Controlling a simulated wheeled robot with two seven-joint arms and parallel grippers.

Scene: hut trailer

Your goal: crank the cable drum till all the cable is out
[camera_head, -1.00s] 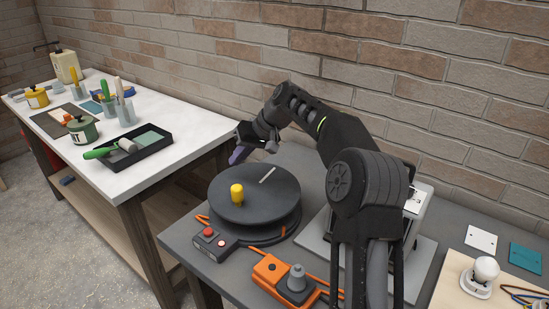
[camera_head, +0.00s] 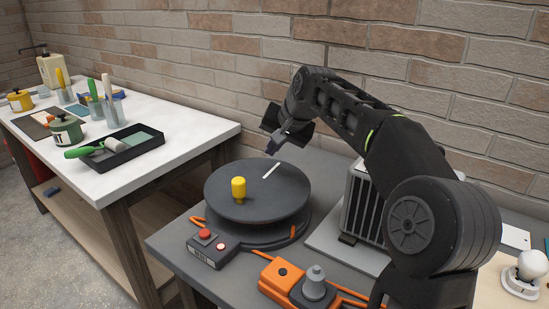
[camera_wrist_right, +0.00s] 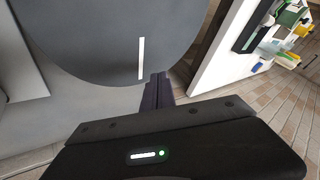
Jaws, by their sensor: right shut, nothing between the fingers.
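The cable drum (camera_head: 290,205) is a dark grey disc on the grey bench, with a white line on its top and a yellow crank knob (camera_head: 238,188) standing up near its front left edge. Orange cable (camera_head: 196,221) shows at the drum's base. My right gripper (camera_head: 270,151) is shut and empty, above and behind the drum's far edge, apart from the knob. In the right wrist view its closed fingers (camera_wrist_right: 157,91) point toward the disc (camera_wrist_right: 95,40) near the white line; the knob is not seen there. My left gripper is not in view.
A control box (camera_head: 212,248) with a red button sits in front of the drum. An orange box (camera_head: 288,283) with a grey knob is to its right. A grey finned unit (camera_head: 362,210) stands behind my right arm. A white table (camera_head: 185,140) with paint tools is at the left.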

